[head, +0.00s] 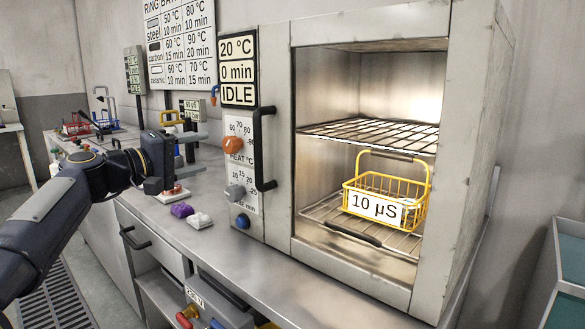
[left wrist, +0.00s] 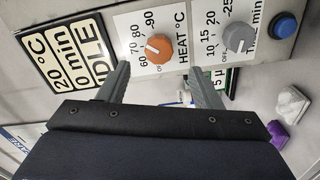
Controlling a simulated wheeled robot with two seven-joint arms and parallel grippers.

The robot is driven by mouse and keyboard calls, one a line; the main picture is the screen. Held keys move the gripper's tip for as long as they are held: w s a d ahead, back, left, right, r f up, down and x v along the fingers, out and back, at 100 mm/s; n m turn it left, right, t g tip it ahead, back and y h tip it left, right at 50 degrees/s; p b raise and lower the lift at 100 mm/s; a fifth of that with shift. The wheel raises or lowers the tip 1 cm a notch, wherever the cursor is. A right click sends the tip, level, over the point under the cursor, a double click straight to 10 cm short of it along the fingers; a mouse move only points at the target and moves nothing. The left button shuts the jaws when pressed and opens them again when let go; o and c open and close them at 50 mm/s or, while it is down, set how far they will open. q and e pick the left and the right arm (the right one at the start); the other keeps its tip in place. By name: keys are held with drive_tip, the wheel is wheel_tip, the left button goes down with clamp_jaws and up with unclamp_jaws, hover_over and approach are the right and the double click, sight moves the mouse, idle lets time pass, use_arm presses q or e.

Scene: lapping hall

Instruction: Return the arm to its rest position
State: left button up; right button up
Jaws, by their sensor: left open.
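My left arm comes in from the left in the head view. Its gripper (head: 197,153) is open and empty above the counter, left of the oven's control panel. In the left wrist view the fingers of this gripper (left wrist: 160,78) stand apart with nothing between them. Beyond them are the orange heat knob (left wrist: 159,47), the grey time knob (left wrist: 238,38) and the blue button (left wrist: 285,25). The fingers look clear of the panel. My right gripper is not in view.
The oven (head: 304,130) shows its open chamber, with a yellow basket (head: 414,213) marked 10 µS on the lower rack. Its display (head: 238,68) reads 20 °C, 0 min, IDLE. Purple (head: 182,210) and white (head: 200,220) lumps lie on the counter (head: 235,265) below my gripper.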

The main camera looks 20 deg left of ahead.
use_arm(q)
drive_tip(key=s+d+f+m+g, duration=0.4)
drive_tip(key=s+d+f+g, duration=0.2)
drive_tip(key=s+d+f, duration=0.9)
drive_tip(key=s+d+f+m+g+y, duration=0.2)
drive_tip(key=s+d+f+m, duration=0.1)
drive_tip(key=s+f, duration=0.6)
drive_tip(key=s+d+f+m+g+y, duration=0.1)
drive_tip(key=s+d+f+m+g, duration=0.15)
drive_tip(key=s+f, duration=0.65)
drive_tip(key=w+r+p, duration=0.3)
drive_tip(key=r+p, duration=2.5)
drive_tip(key=p, duration=0.2)
drive_tip(key=shift+a, duration=0.2)
drive_tip(key=shift+f+n+g, duration=0.1)
drive_tip(key=shift+n+g, duration=0.15)
